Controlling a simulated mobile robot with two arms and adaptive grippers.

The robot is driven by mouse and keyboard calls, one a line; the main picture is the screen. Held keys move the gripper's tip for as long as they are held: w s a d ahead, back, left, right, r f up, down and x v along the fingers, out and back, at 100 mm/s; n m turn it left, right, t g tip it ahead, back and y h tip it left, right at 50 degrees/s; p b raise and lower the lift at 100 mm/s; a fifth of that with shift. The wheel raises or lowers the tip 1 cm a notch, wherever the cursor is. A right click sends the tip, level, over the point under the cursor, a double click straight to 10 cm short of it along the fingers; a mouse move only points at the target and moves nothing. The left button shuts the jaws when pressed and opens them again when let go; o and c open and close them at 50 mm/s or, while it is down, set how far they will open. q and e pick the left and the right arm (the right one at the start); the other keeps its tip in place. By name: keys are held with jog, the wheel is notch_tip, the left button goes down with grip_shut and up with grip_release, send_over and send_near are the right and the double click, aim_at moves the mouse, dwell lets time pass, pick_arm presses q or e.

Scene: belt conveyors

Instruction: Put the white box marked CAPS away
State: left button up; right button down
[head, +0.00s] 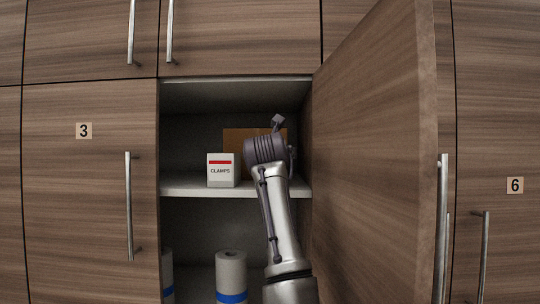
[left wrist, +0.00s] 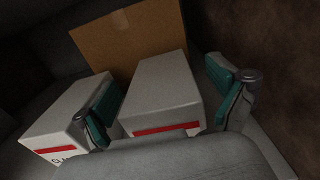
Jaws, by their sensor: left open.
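In the left wrist view a white box with a red stripe (left wrist: 162,96) sits between the two teal finger pads of my left gripper (left wrist: 167,84). Its lettering is hidden behind my wrist, so I cannot read CAPS. The fingers are open, one on each side, with a gap visible at the right finger. The box appears to be on the shelf (head: 200,190), right of the box marked CLAMPS. In the head view my left arm reaches into the open cabinet and hides this box and the fingers. My right gripper is not in view.
The white CLAMPS box (head: 222,171) stands left of my wrist; it also shows in the left wrist view (left wrist: 65,118). A brown cardboard box (head: 233,139) is behind. The open door (head: 370,170) is close on the right. White rolls with blue bands (head: 231,272) stand below.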

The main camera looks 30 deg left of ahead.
pick_arm(q)
jog(key=b+v, duration=0.7)
jog(key=v, duration=0.5)
jog(key=shift+a+b, duration=0.15)
jog(key=shift+b, duration=0.2)
